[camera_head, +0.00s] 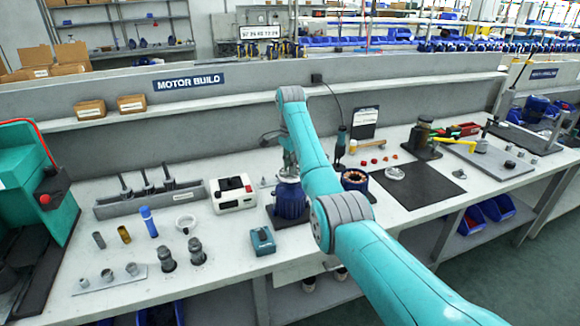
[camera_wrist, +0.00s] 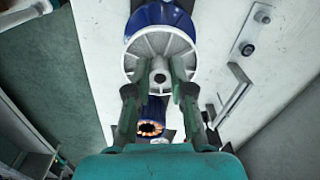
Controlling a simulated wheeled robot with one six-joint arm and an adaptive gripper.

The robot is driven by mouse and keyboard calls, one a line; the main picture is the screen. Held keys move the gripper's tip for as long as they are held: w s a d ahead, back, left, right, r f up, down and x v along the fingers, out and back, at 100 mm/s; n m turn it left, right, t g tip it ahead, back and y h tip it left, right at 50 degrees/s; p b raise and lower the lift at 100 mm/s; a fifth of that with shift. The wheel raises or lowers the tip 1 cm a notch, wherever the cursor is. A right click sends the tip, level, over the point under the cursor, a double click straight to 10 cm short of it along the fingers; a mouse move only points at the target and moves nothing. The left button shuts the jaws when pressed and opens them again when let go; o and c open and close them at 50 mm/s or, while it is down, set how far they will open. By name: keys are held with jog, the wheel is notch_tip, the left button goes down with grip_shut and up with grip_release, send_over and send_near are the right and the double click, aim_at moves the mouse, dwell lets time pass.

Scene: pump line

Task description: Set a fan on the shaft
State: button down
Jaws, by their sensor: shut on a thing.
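My gripper (camera_head: 287,172) is shut on a pale grey ribbed fan (camera_wrist: 160,45), with a finger on either side of its hub in the wrist view. In the head view, the gripper points down over the upright blue motor (camera_head: 290,201). The fan is at the top of this motor, largely hidden by the gripper. Blue motor body (camera_wrist: 160,14) shows beyond the fan in the wrist view. The shaft is hidden, so I cannot tell whether the fan is around it or just above it.
A motor with copper windings (camera_head: 355,178) stands to the right, beside a dark mat (camera_head: 425,187) bearing a pale round part (camera_head: 394,173). A shelf wall runs behind.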

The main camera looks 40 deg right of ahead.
jog(key=shift+f, duration=0.6)
jog(key=c, duration=0.7)
grip_release()
